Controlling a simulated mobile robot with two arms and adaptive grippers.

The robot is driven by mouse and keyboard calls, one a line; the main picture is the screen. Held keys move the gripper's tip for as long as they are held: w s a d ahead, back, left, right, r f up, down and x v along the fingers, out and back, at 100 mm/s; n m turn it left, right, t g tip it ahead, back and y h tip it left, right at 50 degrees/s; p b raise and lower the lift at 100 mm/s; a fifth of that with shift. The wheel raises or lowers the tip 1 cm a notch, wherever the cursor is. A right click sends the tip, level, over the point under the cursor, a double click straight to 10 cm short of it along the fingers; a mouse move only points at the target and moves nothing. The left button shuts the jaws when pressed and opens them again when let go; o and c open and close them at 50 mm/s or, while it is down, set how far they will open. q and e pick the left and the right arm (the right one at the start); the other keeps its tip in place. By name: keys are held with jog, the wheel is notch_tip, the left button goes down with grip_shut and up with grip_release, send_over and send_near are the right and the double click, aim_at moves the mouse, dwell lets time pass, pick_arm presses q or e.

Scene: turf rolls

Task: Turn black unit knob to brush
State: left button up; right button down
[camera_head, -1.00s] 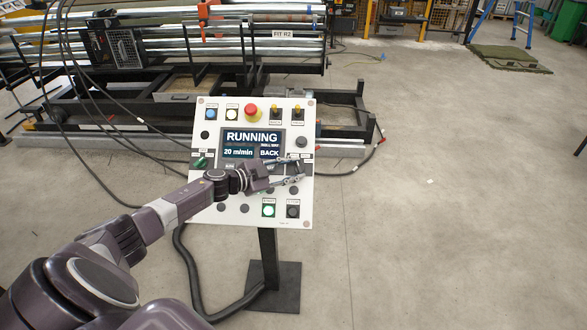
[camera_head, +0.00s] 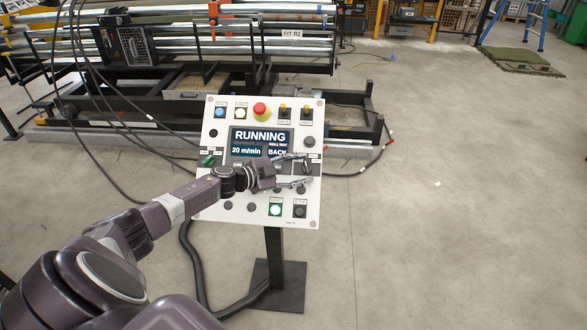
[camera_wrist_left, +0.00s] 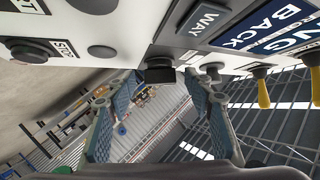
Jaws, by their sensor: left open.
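The white control panel (camera_head: 218,125) stands on a post, its screen reading RUNNING, 20 m/min and BACK. My left gripper (camera_head: 304,169) is open at the panel's right side, fingers pointing right. In the left wrist view a black knob (camera_wrist_left: 160,71) sits on the panel face between the spread fingertips of my left gripper (camera_wrist_left: 160,84). I see no finger clearly touching it. A label reading WAY is beside it. The knob's pointer and most of its label are hidden or too small to read. My right gripper is not in view.
A red emergency button (camera_head: 261,111), two yellow-tipped switches (camera_head: 282,110) and a lit green button (camera_head: 275,210) are on the panel. A green-handled knob (camera_head: 207,160) is at its left.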

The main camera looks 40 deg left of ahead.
pick_arm(q)
jog(key=v, duration=1.2)
jog(key=shift+d, duration=0.15)
dwell(0.3)
